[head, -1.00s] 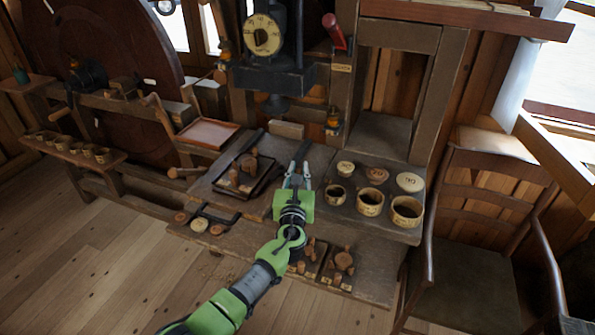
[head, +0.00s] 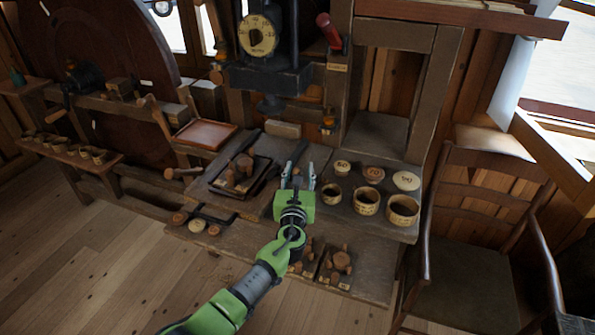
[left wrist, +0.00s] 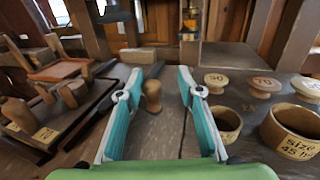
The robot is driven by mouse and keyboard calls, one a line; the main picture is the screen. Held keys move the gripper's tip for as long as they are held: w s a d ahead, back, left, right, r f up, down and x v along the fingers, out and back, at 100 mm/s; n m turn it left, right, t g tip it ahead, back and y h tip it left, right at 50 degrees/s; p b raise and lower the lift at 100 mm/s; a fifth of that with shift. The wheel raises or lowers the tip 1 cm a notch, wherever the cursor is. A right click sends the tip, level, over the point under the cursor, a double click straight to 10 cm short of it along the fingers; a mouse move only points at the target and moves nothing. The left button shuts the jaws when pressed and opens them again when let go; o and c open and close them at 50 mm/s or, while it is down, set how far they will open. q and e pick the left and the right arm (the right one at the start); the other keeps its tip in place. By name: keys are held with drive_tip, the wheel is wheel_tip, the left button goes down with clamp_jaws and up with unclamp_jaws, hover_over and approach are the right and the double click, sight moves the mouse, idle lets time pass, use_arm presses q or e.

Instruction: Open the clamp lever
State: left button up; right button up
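A dark lever (head: 299,151) lies on the bench below the press; I take it for the clamp lever. In the left wrist view its round wooden knob (left wrist: 152,91) stands between my fingers, closer to the left one, and its dark bar runs away behind. My left gripper (head: 298,168) is open around the knob, with its teal fingers (left wrist: 168,75) apart. I see no clear grip on the knob. My right gripper is not in view.
A press with a round dial (head: 257,35) and a red handle (head: 329,30) stands behind the bench. Sized cups (head: 366,201) and lids (head: 406,181) stand to the right. A dark tray (head: 258,186) with wooden pieces lies left. A chair (head: 478,240) stands at right.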

use_arm(q)
drive_tip(key=shift+a, duration=0.2)
drive_tip(key=shift+a, duration=0.15)
drive_tip(key=shift+s, duration=0.3)
drive_tip(key=s, duration=1.1)
drive_tip(key=shift+s+a, duration=0.2)
drive_tip(key=shift+a, duration=0.1)
